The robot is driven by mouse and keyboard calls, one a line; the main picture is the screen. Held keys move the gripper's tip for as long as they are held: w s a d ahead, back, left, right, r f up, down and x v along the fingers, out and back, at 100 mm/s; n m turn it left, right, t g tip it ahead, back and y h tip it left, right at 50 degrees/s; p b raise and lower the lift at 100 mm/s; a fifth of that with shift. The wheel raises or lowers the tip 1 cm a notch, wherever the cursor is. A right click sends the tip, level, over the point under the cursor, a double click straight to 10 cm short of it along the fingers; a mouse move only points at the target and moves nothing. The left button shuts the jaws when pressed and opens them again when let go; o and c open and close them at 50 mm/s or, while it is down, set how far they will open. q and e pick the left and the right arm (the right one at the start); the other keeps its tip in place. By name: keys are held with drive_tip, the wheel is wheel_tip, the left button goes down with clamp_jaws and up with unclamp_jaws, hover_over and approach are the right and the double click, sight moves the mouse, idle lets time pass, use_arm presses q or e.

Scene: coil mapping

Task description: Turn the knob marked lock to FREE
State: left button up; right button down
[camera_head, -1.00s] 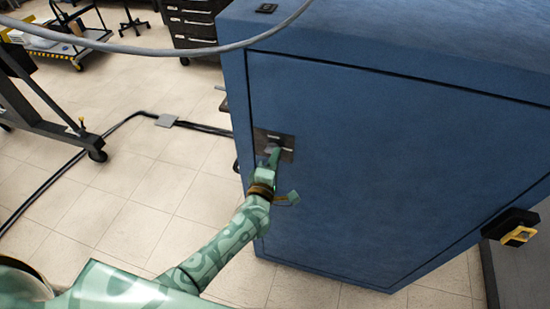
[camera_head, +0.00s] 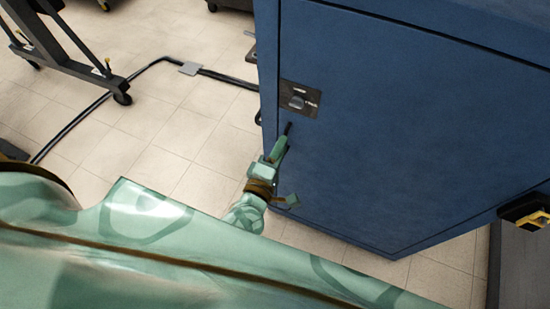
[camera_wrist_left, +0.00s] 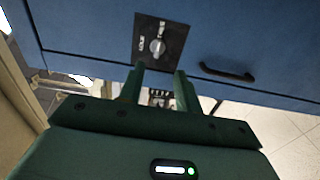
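My left gripper (camera_head: 279,148) is below the plate in the head view, clear of the knob. In the left wrist view its two fingers (camera_wrist_left: 158,76) stand apart and empty, with the knob just beyond their tips. My right gripper is not in view.
A black handle (camera_wrist_left: 227,72) sits on the door beside the plate. The blue cabinet (camera_head: 420,130) fills the right side. A black and yellow part (camera_head: 525,212) is at its far right. A black cable (camera_head: 100,100) and a wheeled stand (camera_head: 75,65) are on the tiled floor at left.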

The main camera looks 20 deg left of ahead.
use_arm(q)
drive_tip(key=shift+s, duration=1.6)
drive_tip(key=s+f+m+g+h+b, duration=0.1)
drive_tip(key=s+f+m+g, duration=0.2)
drive_tip(key=f+m, duration=0.35)
drive_tip(key=s+f+m+g+h+b, duration=0.1)
drive_tip(key=s+f+m+g+b, duration=0.15)
drive_tip(key=f, duration=0.75)
drive_tip(key=s+f+m+g+h, duration=0.1)
drive_tip(key=s+f+m+g, duration=0.1)
drive_tip(key=s+f+m, duration=0.45)
drive_tip(key=s+a+f+m+g+y+b, duration=0.1)
drive_tip(key=s+a+f+m+g+b, duration=0.1)
drive_tip(key=s+f, duration=0.5)
drive_tip(key=s+a+f+m+g+y+b, duration=0.1)
drive_tip(key=s+a+f+g+b, duration=0.3)
drive_tip(key=f, duration=0.9)
drive_tip(key=s+a+f+m+g+y+b, duration=0.1)
drive_tip(key=s+a+f+m+g+b, duration=0.1)
drive_tip(key=s+a+f+b, duration=0.3)
drive_tip(key=s+f+g+b, duration=0.1)
drive_tip(key=s+f+b, duration=0.2)
drive_tip(key=s+f, duration=0.2)
drive_tip(key=shift+s+a+f+m+g+y, duration=0.2)
drive_tip(key=shift+s+f+m+g+y, duration=0.15)
drive_tip(key=shift+f, duration=0.1)
